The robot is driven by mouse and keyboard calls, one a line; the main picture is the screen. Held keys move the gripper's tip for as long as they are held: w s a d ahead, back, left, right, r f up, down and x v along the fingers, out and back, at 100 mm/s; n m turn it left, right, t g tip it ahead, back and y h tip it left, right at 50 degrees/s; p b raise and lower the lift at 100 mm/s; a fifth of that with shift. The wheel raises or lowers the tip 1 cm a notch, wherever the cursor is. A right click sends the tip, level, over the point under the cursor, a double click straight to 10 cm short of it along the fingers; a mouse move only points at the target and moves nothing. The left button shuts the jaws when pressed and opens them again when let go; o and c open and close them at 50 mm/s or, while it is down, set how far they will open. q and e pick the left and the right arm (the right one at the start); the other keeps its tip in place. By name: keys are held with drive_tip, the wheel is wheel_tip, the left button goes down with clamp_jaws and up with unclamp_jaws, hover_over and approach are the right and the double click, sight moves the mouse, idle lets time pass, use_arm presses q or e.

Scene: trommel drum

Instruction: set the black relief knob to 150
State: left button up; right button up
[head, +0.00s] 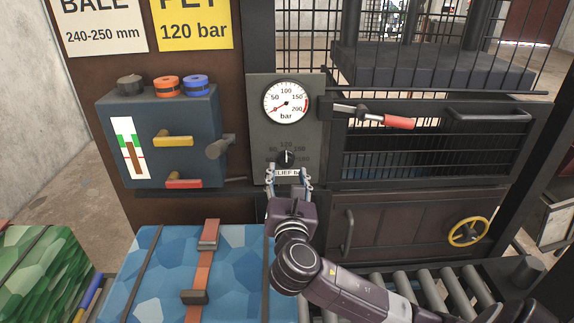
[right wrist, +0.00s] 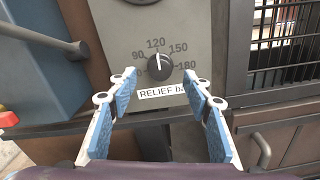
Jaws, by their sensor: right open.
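The black relief knob (head: 286,157) sits on the grey panel under the round gauge. In the right wrist view the knob (right wrist: 159,66) shows its white mark pointing up, close to 120. Numbers 90, 120, 150 and 180 ring it, with 150 at its upper right. A white label (right wrist: 162,92) starting "RELIEF" is just below it. My right gripper (head: 288,178) is open and empty in front of the panel, just below the knob; its blue-padded fingers (right wrist: 160,100) stand either side of the label, apart from the knob. My left gripper is out of view.
The pressure gauge (head: 287,102) is above the knob, its needle near the low end. A red-handled lever (head: 397,122) sticks out to the upper right. A blue box (head: 165,115) with levers is at left. A blue strapped bale (head: 180,275) and rollers (head: 450,292) lie below.

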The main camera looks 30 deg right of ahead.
sight(286, 163)
drive_tip(key=x, duration=0.3)
drive_tip(key=shift+w+d+p, duration=0.15)
drive_tip(key=shift+d+p, duration=0.05)
drive_tip(key=shift+p, duration=0.1)
drive_tip(key=shift+w+d+f, duration=0.1)
drive_tip(key=shift+w, duration=0.15)
drive_tip(key=shift+s, duration=0.1)
drive_tip(key=shift+c, duration=1.1)
drive_tip(key=c, duration=0.9)
